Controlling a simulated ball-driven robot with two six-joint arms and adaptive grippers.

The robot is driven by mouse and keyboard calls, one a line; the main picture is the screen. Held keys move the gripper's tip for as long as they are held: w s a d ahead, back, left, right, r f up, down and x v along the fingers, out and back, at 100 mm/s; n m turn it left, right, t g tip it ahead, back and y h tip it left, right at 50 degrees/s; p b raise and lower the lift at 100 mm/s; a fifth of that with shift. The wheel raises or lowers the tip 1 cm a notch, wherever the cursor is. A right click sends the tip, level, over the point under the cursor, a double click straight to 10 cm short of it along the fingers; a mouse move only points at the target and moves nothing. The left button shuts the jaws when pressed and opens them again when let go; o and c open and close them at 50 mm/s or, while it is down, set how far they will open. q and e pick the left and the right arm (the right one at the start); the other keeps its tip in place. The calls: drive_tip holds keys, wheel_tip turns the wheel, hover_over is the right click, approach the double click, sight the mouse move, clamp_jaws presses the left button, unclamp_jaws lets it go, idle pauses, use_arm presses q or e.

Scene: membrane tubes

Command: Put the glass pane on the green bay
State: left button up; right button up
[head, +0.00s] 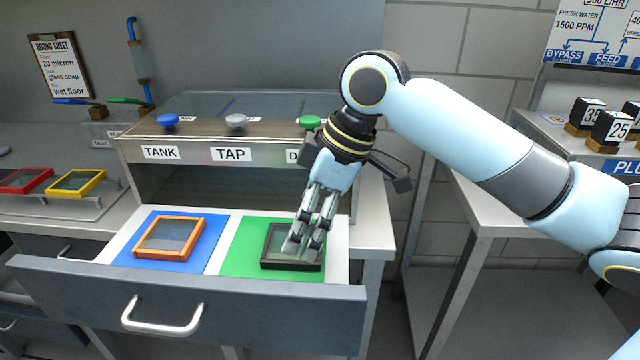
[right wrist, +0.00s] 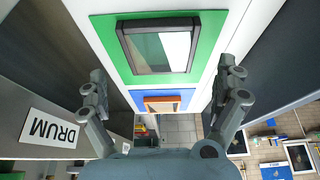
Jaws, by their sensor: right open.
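The black-framed glass pane (head: 291,250) lies flat on the green bay (head: 243,258) in the open drawer. In the right wrist view the pane (right wrist: 160,48) has green (right wrist: 204,62) showing around its frame. My right gripper (head: 309,240) is open just above the pane and hides part of it. In the wrist view its two fingers (right wrist: 162,80) are spread wide with nothing held between them. I cannot tell whether the fingertips touch the frame. My left gripper is out of view.
An orange-framed pane (head: 169,238) lies on the blue bay (head: 129,240), left of the green one. A cabinet with knobs and labels (head: 231,154) stands behind the drawer (head: 190,310). Red (head: 24,180) and yellow (head: 76,183) frames sit on a rack at left.

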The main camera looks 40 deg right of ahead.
drive_tip(key=p+v, duration=0.1)
drive_tip(key=v, duration=0.7)
idle(0.4)
